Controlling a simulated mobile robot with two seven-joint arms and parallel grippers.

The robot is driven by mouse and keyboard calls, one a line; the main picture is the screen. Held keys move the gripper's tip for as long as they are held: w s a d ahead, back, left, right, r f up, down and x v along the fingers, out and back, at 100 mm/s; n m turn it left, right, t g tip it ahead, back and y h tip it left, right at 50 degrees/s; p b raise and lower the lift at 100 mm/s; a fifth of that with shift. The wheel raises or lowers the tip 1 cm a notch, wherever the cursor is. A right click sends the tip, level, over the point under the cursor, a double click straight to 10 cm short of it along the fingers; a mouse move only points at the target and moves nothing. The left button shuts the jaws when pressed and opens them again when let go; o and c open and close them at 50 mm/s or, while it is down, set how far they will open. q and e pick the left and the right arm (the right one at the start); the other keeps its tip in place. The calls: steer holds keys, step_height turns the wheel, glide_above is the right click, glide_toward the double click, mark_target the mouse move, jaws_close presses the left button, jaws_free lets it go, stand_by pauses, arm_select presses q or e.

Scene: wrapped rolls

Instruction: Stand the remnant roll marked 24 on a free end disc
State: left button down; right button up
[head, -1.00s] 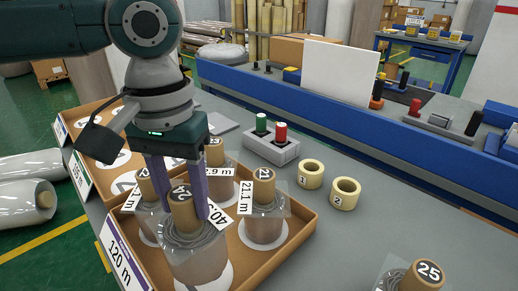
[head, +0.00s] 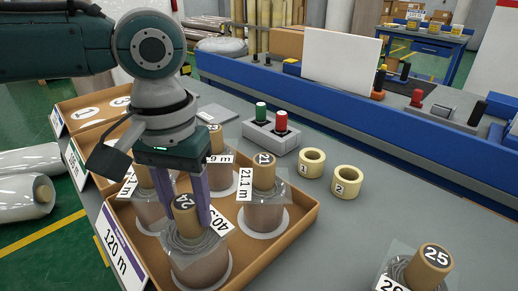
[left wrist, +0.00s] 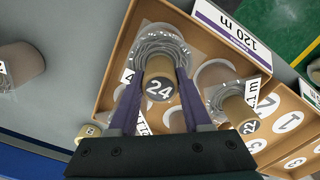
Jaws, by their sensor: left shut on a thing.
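The roll marked 24 (head: 187,205) is a wrapped roll with a brown core. It is upright at the near end of the cardboard tray labelled 120 m (head: 292,237), with a pale end disc (head: 226,276) showing around its base. Whether its base touches the disc I cannot tell. My left gripper (head: 182,198) is shut on its core, and the left wrist view shows a finger on each side of the 24 (left wrist: 158,88). Rolls 21 (head: 264,200) and 22 (left wrist: 236,108) and another roll (head: 216,140) stand in the same tray. My right gripper is not in view.
Further trays with numbered white discs (head: 88,113) lie behind at the left. Roll 25 (head: 432,264) stands at the near right. Two cream rings (head: 346,182) and a grey block with green and red knobs (head: 270,136) are right of the tray. The grey table (head: 330,240) is clear between.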

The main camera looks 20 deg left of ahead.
arm_select(q)
steer(key=shift+f, duration=0.35)
stand_by(0.3)
steer(key=shift+c, duration=1.3)
jaws_free()
step_height(320, 180, up, 10)
steer(key=shift+f+p, duration=0.1)
steer(key=shift+p, duration=0.6)
